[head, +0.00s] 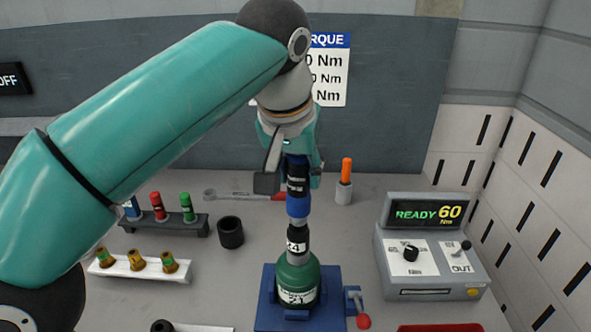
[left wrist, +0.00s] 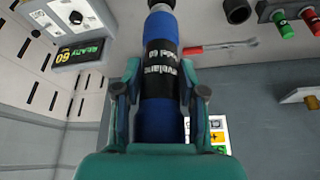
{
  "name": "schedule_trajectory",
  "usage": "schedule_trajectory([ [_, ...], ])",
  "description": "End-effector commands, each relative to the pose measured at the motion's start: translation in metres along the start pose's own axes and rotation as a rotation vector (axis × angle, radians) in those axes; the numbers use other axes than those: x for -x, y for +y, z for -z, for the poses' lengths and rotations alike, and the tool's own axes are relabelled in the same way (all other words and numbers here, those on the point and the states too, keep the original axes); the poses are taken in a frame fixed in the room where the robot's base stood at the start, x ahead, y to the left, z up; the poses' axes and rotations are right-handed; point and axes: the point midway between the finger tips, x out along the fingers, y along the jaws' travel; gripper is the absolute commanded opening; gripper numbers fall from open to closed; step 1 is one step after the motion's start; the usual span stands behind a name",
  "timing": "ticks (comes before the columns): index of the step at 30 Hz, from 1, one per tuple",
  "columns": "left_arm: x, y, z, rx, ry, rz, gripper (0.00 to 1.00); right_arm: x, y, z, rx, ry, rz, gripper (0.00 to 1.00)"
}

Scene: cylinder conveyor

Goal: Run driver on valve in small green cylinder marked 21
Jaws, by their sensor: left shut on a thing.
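The small green cylinder (head: 297,270), with a white label that appears to read 21, stands upright in a blue clamp (head: 268,308). My left gripper (head: 289,168) is shut on the blue driver (head: 298,208), which has a black band and points down above the cylinder. The driver (left wrist: 161,100) also shows between both fingers in the left wrist view. A black socket marked 24 (head: 297,238) is at the driver's lower end, over the cylinder's neck. The valve is hidden, so I cannot tell how fully the socket sits on it. My right gripper is not in view.
At right, a control box (head: 429,270) reads READY 60 Nm and has an OUT switch. A red-ended lever (head: 358,306) is beside the clamp.

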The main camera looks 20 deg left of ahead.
Motion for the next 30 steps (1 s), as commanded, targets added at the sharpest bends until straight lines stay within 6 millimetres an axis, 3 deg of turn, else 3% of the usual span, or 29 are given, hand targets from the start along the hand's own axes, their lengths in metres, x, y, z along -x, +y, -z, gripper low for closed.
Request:
schedule_trajectory([
  [16, -0.009, -0.001, -0.004, 0.003, 0.005, -0.001, 0.00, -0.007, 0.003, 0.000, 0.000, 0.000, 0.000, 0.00],
  [30, -0.006, -0.001, -0.002, 0.003, 0.004, -0.001, 0.00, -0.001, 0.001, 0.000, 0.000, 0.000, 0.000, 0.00],
])
